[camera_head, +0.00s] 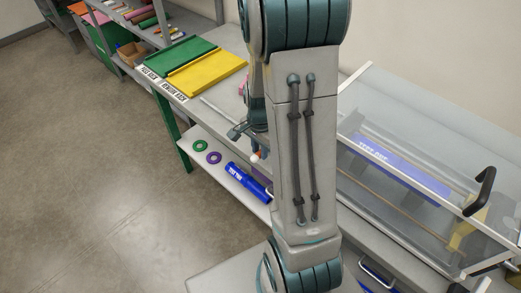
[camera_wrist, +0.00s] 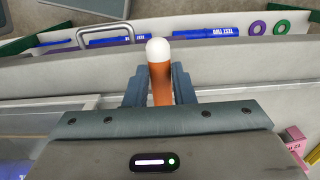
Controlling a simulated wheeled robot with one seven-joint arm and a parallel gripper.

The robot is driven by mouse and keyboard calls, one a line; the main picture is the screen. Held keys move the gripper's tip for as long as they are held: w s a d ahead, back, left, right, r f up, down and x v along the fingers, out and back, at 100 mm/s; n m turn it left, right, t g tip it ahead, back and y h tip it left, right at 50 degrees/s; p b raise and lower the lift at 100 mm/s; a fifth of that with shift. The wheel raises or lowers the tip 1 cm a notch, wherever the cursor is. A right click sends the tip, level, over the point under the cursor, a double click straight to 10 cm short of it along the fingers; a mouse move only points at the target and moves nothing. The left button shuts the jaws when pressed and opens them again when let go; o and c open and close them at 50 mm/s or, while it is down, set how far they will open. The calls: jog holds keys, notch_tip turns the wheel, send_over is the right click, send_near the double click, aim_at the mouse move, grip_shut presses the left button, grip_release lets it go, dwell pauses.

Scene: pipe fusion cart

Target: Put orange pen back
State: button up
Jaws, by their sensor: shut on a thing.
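An orange pen (camera_wrist: 160,84) with a rounded white end stands between the fingers of my gripper (camera_wrist: 160,88) in the wrist view. The gripper is shut on it, and the white end sticks out past the fingertips. The lower part of the pen is hidden by the gripper body. In the head view my arm hides most of the gripper; a bit of the pen's white end (camera_head: 254,157) shows at the arm's left edge, over the shelf's edge. No holder for the pen can be made out.
A green tray (camera_head: 180,55) and a yellow tray (camera_head: 207,75) lie on the bench at left. The lower shelf holds a blue tube (camera_head: 246,183), a green ring (camera_head: 201,146) and a purple ring (camera_head: 214,158). A clear-lidded case (camera_head: 420,150) with a black handle stands at right.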

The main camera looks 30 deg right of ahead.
jog(key=shift+f, duration=0.8)
jog(key=shift+f+b, duration=0.55)
jog(key=shift+f, duration=0.1)
jog(key=o, duration=0.9)
jog(key=shift+r, duration=0.1)
jog(key=shift+o, duration=0.2)
jog(key=shift+r, duration=0.1)
